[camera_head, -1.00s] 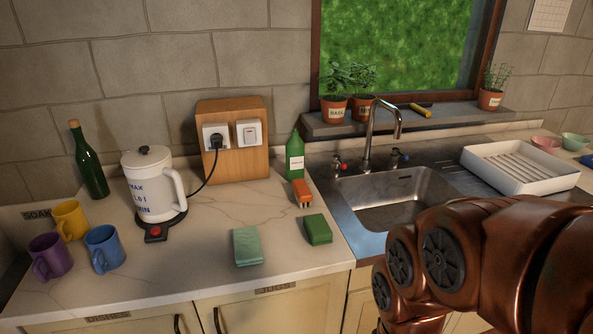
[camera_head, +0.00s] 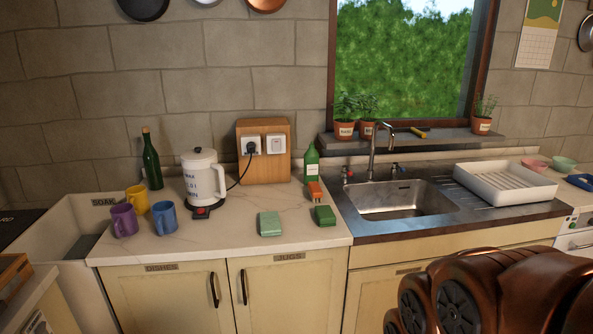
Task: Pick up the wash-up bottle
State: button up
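The wash-up bottle (camera_head: 311,167) is green with a white label and stands upright on the counter, just left of the sink. An orange object (camera_head: 314,191) is right in front of it and overlaps its base in the picture. A green block (camera_head: 324,216) lies nearer the counter's front edge. My arm shows as coppery links at the lower right, well apart from the bottle. My gripper is outside the frame.
A wooden socket box (camera_head: 264,167) stands left of the bottle, with a kettle (camera_head: 204,177) plugged in. A pale green sponge (camera_head: 270,223), several mugs and a dark green wine bottle (camera_head: 151,160) share the counter. The sink (camera_head: 400,200) and tap (camera_head: 373,155) are to the right.

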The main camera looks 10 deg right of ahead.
aim_at(311, 157)
jog(key=u, duration=0.8)
jog(key=i, duration=1.3)
jog(key=z, duration=0.1)
